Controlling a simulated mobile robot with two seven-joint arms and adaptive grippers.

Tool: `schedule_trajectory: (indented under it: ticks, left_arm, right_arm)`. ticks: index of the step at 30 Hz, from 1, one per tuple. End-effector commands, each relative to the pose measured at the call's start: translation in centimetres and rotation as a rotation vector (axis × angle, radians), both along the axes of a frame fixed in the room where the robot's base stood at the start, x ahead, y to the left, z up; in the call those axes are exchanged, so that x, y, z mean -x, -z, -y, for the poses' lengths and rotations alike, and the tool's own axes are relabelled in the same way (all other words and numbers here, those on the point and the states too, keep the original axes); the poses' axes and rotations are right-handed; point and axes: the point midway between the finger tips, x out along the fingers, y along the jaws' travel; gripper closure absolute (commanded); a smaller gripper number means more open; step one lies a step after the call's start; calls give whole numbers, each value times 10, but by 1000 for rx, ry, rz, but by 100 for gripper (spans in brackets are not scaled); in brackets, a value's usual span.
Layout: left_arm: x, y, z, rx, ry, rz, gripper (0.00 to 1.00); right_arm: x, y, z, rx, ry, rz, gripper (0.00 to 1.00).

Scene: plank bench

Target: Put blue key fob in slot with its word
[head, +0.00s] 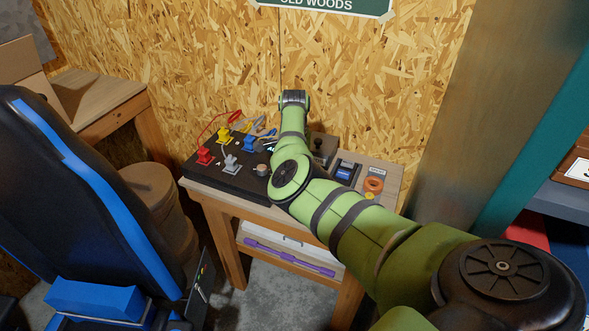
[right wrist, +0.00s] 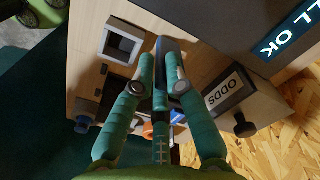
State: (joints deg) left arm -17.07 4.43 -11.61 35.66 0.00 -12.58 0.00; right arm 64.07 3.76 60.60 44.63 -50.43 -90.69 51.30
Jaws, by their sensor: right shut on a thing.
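In the right wrist view my right gripper (right wrist: 166,72) is shut on a narrow dark slate-blue thing (right wrist: 172,46). Its fingers hide much of it, and I cannot tell for sure that it is the blue key fob. A small box with a white label reading ODDS (right wrist: 224,90) stands right of the fingers. In the head view my right arm reaches over the bench (head: 222,199) and hides the gripper. My left gripper is not in view.
The black board (head: 232,182) on the bench holds red (head: 205,156), yellow (head: 224,135), grey (head: 231,164) and blue (head: 249,143) pieces. A dark tray with a blue thing (head: 345,172) and an orange ring (head: 373,184) are at right. A blue-black chair (head: 75,190) stands left.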

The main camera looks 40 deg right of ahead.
Motion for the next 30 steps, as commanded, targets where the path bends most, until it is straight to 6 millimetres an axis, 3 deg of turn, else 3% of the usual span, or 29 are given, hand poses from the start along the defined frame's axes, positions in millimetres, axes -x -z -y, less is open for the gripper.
schedule_trajectory:
  ticks: [7, 9, 23, 30]
  left_arm:
    - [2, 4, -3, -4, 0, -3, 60]
    - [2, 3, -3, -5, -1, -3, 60]
    - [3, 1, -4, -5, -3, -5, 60]
    - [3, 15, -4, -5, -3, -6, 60]
  right_arm:
    - [0, 6, 0, 0, -1, 0, 100]
    - [0, 4, 0, 0, -1, 1, 62]
    - [-1, -5, 0, 1, 0, 2, 62]
    - [-1, -50, 0, 3, 1, 7, 62]
